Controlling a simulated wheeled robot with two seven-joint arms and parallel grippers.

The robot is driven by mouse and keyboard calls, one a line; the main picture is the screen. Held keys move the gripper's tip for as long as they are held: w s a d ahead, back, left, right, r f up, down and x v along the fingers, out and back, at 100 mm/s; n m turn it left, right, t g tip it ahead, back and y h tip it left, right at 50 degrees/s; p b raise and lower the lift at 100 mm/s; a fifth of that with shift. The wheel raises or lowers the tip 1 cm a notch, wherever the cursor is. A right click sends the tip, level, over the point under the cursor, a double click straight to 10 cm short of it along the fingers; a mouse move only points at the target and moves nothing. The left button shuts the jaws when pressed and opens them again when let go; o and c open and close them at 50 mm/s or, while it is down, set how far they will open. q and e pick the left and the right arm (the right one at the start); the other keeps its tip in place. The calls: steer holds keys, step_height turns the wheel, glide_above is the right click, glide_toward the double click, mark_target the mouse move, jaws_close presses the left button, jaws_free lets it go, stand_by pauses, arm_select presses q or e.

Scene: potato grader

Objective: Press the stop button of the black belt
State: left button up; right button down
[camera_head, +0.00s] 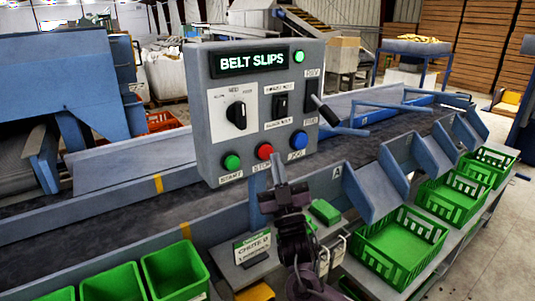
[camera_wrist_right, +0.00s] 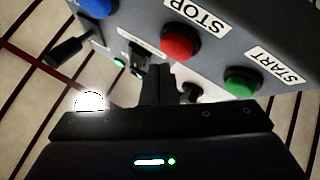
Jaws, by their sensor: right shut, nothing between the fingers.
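The grey control box (camera_head: 207,140) stands over the black belt (camera_head: 120,208). Its display (camera_head: 249,62) reads BELT SLIPS. The red stop button (camera_head: 265,151) is on the bottom row, between the green start button (camera_head: 232,162) and a blue button (camera_head: 297,142). My right gripper (camera_head: 277,160) is shut and empty, its tips close to the lower right of the red button. In the right wrist view, the shut fingers (camera_wrist_right: 159,72) point at the box just below the red button (camera_wrist_right: 178,42); I cannot tell whether they touch it. My left gripper is not in view.
The box also carries a black rotary knob (camera_head: 236,114), a black switch (camera_head: 281,104), a lever (camera_head: 325,111) and a lit green lamp (camera_head: 299,57). Green crates (camera_head: 394,247) stand at the right and green bins (camera_head: 173,270) at the front left. A blue divider plate (camera_head: 362,192) stands right of my arm.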

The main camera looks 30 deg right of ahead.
steer(key=shift+w, duration=0.1)
steer(key=shift+w, duration=0.35)
steer(key=shift+w+b, duration=0.35)
steer(key=shift+w, duration=0.1)
stand_by(0.6)
steer(key=shift+s, duration=0.15)
steer(key=shift+s+p, duration=0.3)
steer(key=shift+s, duration=0.45)
steer(key=shift+s, duration=0.1)
steer(key=shift+s+d+p, duration=0.2)
steer(key=shift+s+p, duration=0.5)
steer(key=shift+s, duration=1.7)
